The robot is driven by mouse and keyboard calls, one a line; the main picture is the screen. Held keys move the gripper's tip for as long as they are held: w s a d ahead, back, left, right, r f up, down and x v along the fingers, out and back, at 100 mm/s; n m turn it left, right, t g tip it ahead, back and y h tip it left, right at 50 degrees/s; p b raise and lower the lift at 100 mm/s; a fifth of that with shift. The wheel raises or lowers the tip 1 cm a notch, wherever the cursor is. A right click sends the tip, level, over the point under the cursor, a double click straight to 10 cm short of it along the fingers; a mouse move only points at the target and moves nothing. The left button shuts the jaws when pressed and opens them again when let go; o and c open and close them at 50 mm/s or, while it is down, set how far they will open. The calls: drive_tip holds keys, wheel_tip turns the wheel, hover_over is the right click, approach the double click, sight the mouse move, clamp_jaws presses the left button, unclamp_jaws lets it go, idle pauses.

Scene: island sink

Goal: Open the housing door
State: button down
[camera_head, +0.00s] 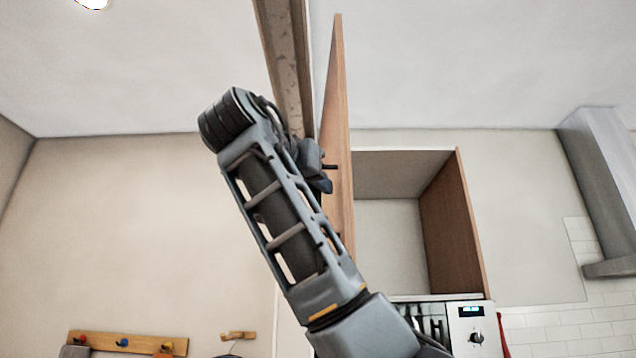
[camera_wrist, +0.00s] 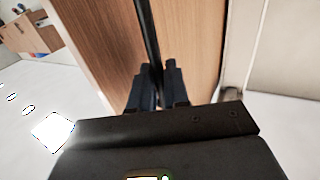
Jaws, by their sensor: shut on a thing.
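The housing door (camera_head: 337,130) is a tall wooden panel. In the head view it stands swung out from the cabinet housing (camera_head: 452,220), seen almost edge-on, and the inside of the housing shows empty. My gripper (camera_head: 324,178) is at the door's left face, by a short dark part of the handle (camera_head: 331,166). In the wrist view the door (camera_wrist: 195,45) fills the middle, with the dark bar handle (camera_wrist: 147,35) running down it. My gripper (camera_wrist: 158,78) is shut on this handle. The handle's lower end is hidden by the fingers.
An oven (camera_head: 470,325) with knobs and a display sits below the housing. A range hood (camera_head: 610,190) hangs at the right. A wooden rack with coloured pegs (camera_head: 125,343) is low on the left wall. A beam-like panel (camera_head: 287,60) rises behind my arm.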

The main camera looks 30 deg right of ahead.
drive_tip(key=c, duration=1.5)
unclamp_jaws()
drive_tip(key=shift+w+d+r, duration=0.15)
drive_tip(key=shift+d+r, duration=0.05)
drive_tip(key=shift+d, duration=0.1)
drive_tip(key=shift+o, duration=0.5)
drive_tip(key=shift+w+d+f, duration=0.1)
drive_tip(key=shift+w+d, duration=0.05)
drive_tip(key=shift+o, duration=0.5)
drive_tip(key=shift+a, duration=0.2)
drive_tip(key=b+v, duration=0.2)
drive_tip(key=v, duration=0.5)
drive_tip(key=shift+s+a, duration=0.3)
